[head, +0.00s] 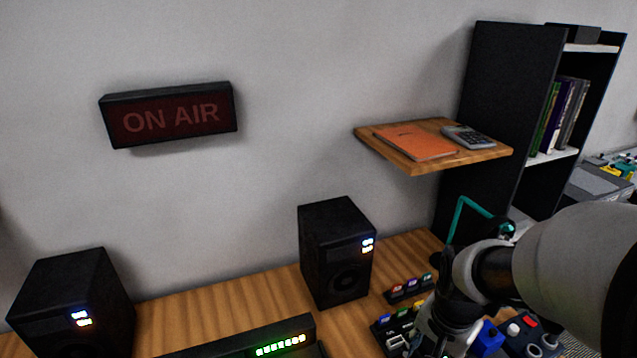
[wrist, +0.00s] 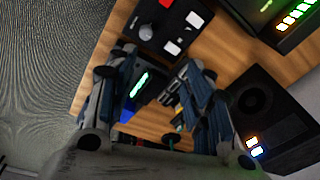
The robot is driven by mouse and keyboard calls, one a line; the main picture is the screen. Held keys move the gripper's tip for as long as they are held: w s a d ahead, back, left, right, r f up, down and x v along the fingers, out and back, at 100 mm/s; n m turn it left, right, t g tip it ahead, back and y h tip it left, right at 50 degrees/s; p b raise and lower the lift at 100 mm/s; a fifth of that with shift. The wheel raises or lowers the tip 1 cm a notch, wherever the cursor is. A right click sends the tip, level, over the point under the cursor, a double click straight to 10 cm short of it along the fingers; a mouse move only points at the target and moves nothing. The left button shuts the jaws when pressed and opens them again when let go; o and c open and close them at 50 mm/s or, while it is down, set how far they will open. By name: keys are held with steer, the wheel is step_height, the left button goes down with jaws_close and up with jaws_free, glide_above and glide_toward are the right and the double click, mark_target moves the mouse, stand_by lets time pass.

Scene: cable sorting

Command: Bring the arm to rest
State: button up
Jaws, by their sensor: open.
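My arm comes in from the right in the head view and bends down to the wooden desk (head: 235,318). My gripper (wrist: 155,88) shows in the wrist view with its two fingers apart, and I see nothing held in it. Behind the fingers is a dark device with a green light strip (wrist: 140,84); whether a finger touches it I cannot tell. In the head view my wrist hides part of the desk's right side, and the fingertips are not clear there.
Black speakers (head: 338,255) and (head: 72,300) stand on the desk. Small colored connectors (head: 408,288) lie near my wrist. A wooden shelf (head: 410,166) with an orange notebook (head: 414,142) and a calculator (head: 468,136) juts out above. A black panel (wrist: 180,28) has a knob.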

steer(key=s+a+r+n+t, duration=0.3)
steer(key=s+a+r+n, duration=0.4)
steer(key=s+r, duration=0.5)
steer(key=n, duration=0.2)
steer(key=shift+r+n, duration=0.4)
